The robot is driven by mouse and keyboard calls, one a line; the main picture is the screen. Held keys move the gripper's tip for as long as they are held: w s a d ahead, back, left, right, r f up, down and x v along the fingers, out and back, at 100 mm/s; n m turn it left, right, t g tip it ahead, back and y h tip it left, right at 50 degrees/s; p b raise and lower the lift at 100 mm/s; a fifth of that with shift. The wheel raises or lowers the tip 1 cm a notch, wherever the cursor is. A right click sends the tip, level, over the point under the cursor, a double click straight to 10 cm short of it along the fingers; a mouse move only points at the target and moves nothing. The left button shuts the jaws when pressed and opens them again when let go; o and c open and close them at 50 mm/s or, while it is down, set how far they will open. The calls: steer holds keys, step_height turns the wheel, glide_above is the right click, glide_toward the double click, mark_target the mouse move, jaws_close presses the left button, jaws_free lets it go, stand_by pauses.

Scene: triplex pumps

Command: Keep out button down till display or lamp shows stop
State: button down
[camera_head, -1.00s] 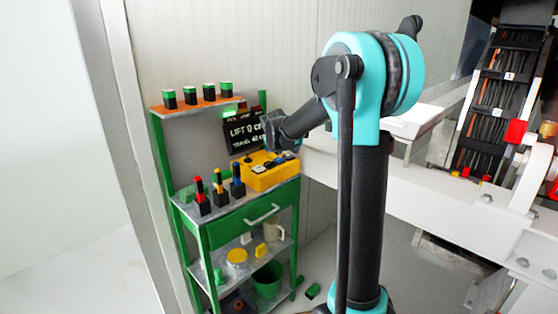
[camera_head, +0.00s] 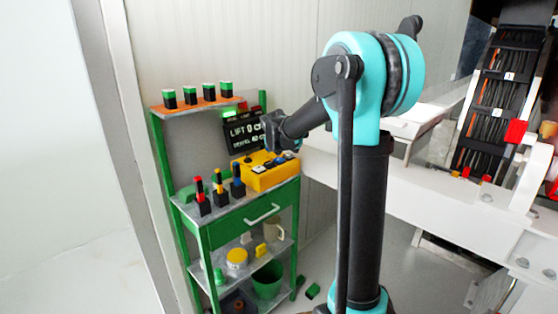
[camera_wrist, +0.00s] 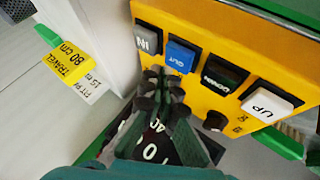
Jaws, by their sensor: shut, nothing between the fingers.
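The yellow control box (camera_head: 268,178) stands on the green cart's upper shelf. In the wrist view its face carries a grey IN button (camera_wrist: 147,38), the blue OUT button (camera_wrist: 181,55), a black DOWN button (camera_wrist: 222,75) and a white UP button (camera_wrist: 271,102). My gripper (camera_wrist: 162,80) is shut and empty, its fingertips just beside the lower edge of OUT. I cannot tell whether they touch or press it. The black display (camera_head: 243,136) behind the box reads LIFT 0 over a small, blurred TRAVEL line. My gripper partly hides it in the wrist view.
A green lamp (camera_head: 229,114) and a red one sit above the display. A small black knob (camera_wrist: 214,121) is below DOWN. Several coloured-top posts (camera_head: 220,187) stand left of the box. A yellow TRAVEL 80 cm label (camera_wrist: 67,63) shows in the wrist view.

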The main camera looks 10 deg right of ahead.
steer(key=shift+f, duration=0.1)
stand_by(0.3)
steer(key=shift+f, duration=0.3)
